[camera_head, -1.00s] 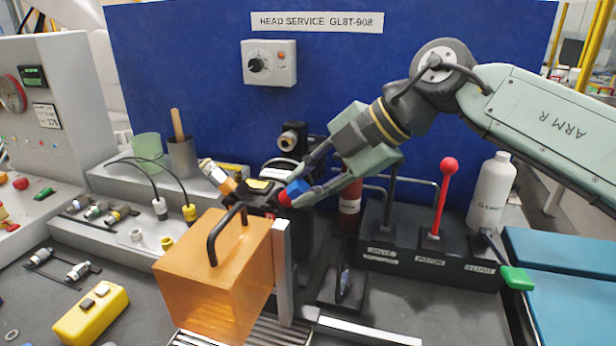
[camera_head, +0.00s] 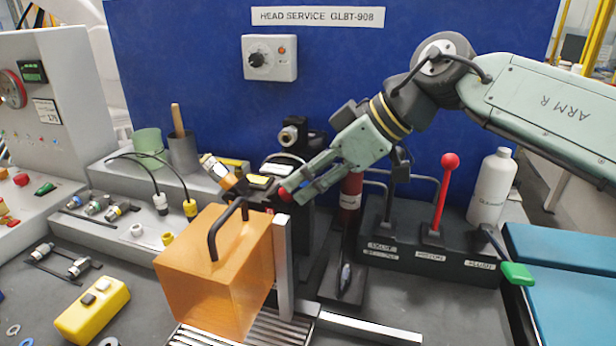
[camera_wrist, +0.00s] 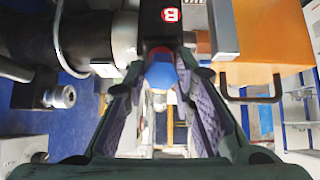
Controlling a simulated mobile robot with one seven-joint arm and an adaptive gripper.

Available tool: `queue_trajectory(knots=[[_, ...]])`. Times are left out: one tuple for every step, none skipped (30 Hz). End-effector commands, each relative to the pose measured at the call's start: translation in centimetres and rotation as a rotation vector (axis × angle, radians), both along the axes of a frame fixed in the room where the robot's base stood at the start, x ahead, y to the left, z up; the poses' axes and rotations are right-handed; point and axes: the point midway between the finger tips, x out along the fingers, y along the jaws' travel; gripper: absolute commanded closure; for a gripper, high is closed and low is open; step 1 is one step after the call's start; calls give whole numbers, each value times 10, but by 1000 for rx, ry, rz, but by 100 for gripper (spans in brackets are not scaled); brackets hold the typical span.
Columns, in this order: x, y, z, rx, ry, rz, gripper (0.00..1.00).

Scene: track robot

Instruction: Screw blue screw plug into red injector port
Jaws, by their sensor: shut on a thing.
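My gripper (camera_head: 300,188) is at the middle of the head view, its fingers reaching down and left to the black device behind the orange block. It is shut on the blue screw plug (camera_wrist: 160,73), which shows between the fingertips in the wrist view. The red port (camera_head: 285,194) shows at the fingertips in the head view, and a bit of red also shows in the wrist view just beyond the plug. The plug is hidden by the fingers in the head view. I cannot tell whether plug and port are threaded together.
An orange translucent block (camera_head: 215,275) with a black handle stands close in front of the fingers, beside a metal upright (camera_head: 284,265). Right of my gripper are a red-knobbed lever (camera_head: 440,200) and a white bottle (camera_head: 492,190). A yellow box (camera_head: 92,310) lies front left.

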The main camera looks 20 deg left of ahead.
Motion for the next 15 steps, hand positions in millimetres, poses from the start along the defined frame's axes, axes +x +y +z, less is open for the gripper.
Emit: queue_trajectory(knots=[[-1, 0, -1, -2, 18, -11, 100], [-1, 0, -1, -2, 23, -16, 100], [-1, 0, -2, -3, 25, -16, 100], [-1, 0, -2, -3, 25, -16, 100], [-1, 0, -2, -3, 24, -16, 100], [-2, 0, -2, -3, 24, -16, 100], [-2, 0, -2, -3, 25, -15, 100], [-2, 0, -2, -3, 24, -14, 76], [-2, 0, -2, -4, 24, -14, 73], [-2, 0, -2, -4, 23, -13, 71], [-2, 0, -2, -4, 23, -13, 69], [-2, 0, -2, -3, 22, -13, 66], [-2, 0, -2, -3, 22, -13, 64], [-1, 0, -2, -3, 22, -13, 62], [-1, 0, -2, -3, 21, -13, 60]])
